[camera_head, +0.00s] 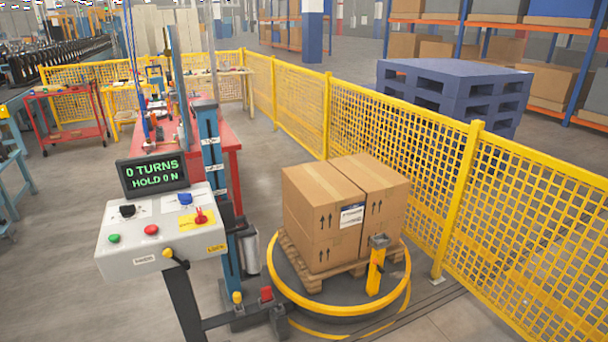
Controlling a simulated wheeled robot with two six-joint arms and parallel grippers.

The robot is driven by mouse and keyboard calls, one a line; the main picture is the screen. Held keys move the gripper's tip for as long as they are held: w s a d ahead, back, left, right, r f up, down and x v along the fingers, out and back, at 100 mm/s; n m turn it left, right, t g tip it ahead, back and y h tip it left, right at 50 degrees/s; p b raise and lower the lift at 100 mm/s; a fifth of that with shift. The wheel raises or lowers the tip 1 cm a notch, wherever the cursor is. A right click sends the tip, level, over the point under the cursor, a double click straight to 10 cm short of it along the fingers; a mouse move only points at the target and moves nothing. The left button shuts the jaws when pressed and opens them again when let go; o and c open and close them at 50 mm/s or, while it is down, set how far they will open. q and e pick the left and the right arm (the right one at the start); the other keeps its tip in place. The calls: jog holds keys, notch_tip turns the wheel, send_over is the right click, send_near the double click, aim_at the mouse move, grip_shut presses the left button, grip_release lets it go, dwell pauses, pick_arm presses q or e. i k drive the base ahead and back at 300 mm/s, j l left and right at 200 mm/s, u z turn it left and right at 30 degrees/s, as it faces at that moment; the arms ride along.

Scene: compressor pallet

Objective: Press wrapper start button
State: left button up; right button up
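The wrapper's control box (160,252) stands on a dark post at the left front. On its sloped top are a green button (114,238), a red button (151,229), a black knob (127,210), a blue knob (185,199) and a red control on a yellow plate (201,216). The button labels are too small to read. The display (152,174) above reads "0 TURNS HOLD 0 N". Stacked cartons (328,192) sit on a wooden pallet (315,282) on the round turntable (340,308), right of the box. Neither of my grippers is in view.
A blue wrapper mast (213,165) stands between the control box and turntable. A yellow mesh fence (400,150) runs behind and to the right, with blue pallets (452,85) beyond it. A red table (216,130) stands behind. Floor at the left front is clear.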

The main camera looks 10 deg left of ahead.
aim_at(114, 238)
jog(key=u, duration=1.4)
jog(key=i+z, duration=0.2)
jog(key=i, duration=0.35)
jog(key=i+j+z, duration=0.15)
jog(key=i, duration=0.4)
